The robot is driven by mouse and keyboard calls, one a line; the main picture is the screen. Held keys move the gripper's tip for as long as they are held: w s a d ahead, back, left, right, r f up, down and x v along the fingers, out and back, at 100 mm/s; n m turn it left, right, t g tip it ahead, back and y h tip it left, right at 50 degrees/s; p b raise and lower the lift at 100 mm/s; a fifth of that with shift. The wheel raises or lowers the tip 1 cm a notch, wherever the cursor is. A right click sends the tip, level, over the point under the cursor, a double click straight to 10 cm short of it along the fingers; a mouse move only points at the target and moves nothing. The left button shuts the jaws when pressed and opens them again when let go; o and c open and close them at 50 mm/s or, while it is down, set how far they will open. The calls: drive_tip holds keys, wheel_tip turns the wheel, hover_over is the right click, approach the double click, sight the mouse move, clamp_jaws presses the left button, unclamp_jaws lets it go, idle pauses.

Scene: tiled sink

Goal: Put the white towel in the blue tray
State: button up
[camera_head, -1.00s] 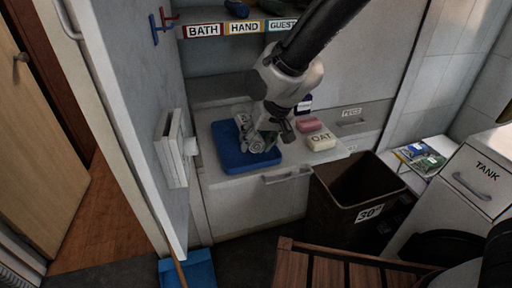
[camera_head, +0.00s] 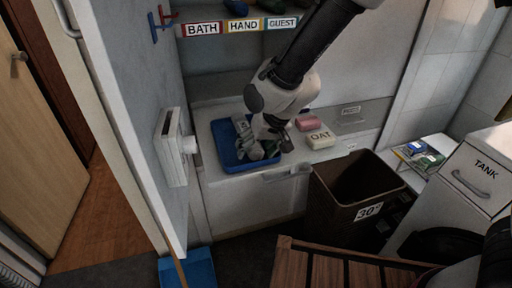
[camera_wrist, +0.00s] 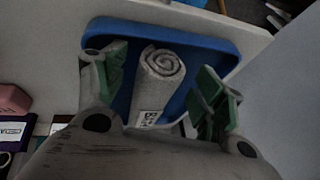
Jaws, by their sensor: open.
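The blue tray (camera_head: 226,153) sits on the white counter below the labelled shelf. The rolled, greyish-white towel (camera_head: 241,125) is within the tray's outline; in the wrist view the towel (camera_wrist: 160,72) shows its spiral end and a small printed label. My gripper (camera_head: 268,150) is low over the tray's right part. In the wrist view my gripper (camera_wrist: 158,88) is open, with its green-padded fingers apart on either side of the towel and gaps showing. The tray (camera_wrist: 205,45) shows its raised rim behind the towel. The towel's underside is hidden.
A pink bar (camera_head: 308,123) and a cream OAT bar (camera_head: 320,138) lie right of the tray. A brown bin (camera_head: 345,190) stands at the counter's right front. A wall box with a knob (camera_head: 174,146) juts out on the left.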

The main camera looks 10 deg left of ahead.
drive_tip(key=v, duration=1.2)
drive_tip(key=shift+r, duration=0.1)
